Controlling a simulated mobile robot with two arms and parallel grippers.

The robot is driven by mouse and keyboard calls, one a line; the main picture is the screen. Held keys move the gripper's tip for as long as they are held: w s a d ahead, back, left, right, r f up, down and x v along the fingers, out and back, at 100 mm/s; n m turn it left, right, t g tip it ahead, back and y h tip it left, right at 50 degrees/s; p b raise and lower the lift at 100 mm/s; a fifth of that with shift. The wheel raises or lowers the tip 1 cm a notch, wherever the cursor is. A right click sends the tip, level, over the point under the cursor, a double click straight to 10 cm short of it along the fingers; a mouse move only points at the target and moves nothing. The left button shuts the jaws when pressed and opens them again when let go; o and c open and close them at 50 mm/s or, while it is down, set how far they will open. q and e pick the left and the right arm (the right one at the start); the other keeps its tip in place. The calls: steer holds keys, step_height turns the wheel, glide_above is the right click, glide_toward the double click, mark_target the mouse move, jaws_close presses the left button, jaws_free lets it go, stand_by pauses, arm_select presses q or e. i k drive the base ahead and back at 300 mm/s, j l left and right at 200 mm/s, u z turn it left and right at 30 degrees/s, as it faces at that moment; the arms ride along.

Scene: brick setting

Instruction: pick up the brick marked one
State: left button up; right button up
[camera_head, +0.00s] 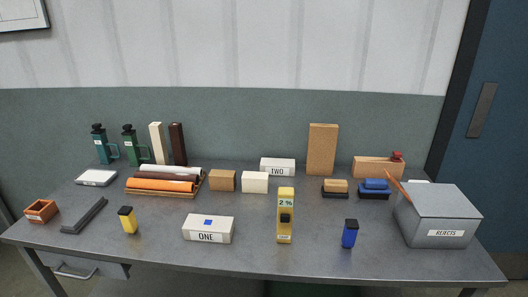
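A second white brick, marked TWO (277,167), lies at the back of the table, right of centre. Neither of my grippers shows in the head view, and nothing touches the brick marked ONE.
The grey table (310,255) also holds a yellow moisture meter (285,219) right of brick ONE, a yellow marker-like block (128,220) left of it, a blue one (349,234), and a grey REJECTS box (440,215) at right. Bare tabletop surrounds brick ONE.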

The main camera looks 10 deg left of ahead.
mark_target(196, 227)
steer(key=u, duration=2.35)
steer(key=z, duration=1.65)
steer(key=i+j+z, duration=0.15)
steer(key=j, duration=0.2)
steer(key=i+j+z, duration=0.1)
steer(key=j, duration=0.2)
steer(key=i+j+z, duration=0.15)
steer(key=j, duration=0.25)
